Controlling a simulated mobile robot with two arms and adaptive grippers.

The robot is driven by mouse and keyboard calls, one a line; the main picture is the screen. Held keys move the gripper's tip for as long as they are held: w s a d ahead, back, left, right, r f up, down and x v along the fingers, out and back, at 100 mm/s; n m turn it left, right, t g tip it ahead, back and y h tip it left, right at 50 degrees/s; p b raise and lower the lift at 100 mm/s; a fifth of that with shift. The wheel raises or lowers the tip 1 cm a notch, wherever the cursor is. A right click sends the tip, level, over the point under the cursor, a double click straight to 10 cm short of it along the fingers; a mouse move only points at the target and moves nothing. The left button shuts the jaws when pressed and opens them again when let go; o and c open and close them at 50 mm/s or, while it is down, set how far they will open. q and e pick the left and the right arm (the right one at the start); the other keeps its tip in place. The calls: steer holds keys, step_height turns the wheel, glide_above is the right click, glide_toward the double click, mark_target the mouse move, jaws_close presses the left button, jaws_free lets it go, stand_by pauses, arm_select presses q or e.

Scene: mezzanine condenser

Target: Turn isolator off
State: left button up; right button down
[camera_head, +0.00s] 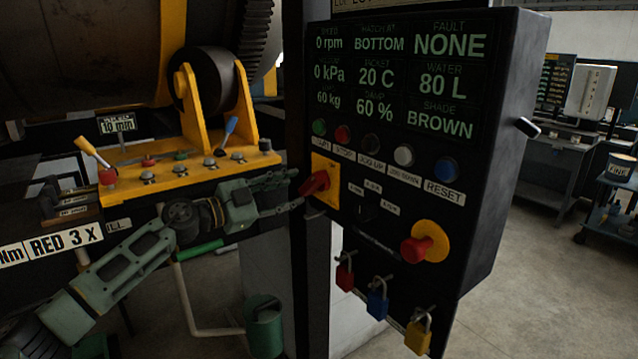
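The isolator is a red rotary handle (315,183) on a yellow plate (331,166), low on the left edge of the black control panel (480,215). The handle is tilted, its lower end pointing down and left. My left gripper (295,188) reaches in from the left with its two fingers spread. Its fingertips are just left of the red handle, one a little above and one a little below its outer end. I cannot tell if they touch it. The gap between the fingers looks empty. My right gripper is out of view.
A red mushroom button (416,250) on a yellow base and several hanging padlocks sit lower on the panel, with a row of push buttons above. A yellow lever console (195,172) stands behind my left arm.

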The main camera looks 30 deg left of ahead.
mark_target(306, 186)
arm_select(q)
steer(key=shift+w+d+r, duration=0.15)
steer(key=shift+w+r, duration=0.1)
steer(key=shift+w, duration=0.25)
steer(key=p+x, duration=0.2)
steer(key=x, duration=0.3)
steer(key=shift+w+d+f+p, duration=0.1)
steer(key=shift+w+f+p, duration=0.1)
steer(key=shift+p, duration=0.1)
steer(key=shift+w+d, duration=0.1)
steer(key=shift+w, duration=0.2)
steer(key=shift+c, duration=0.2)
steer(key=shift+f, duration=0.1)
jaws_close()
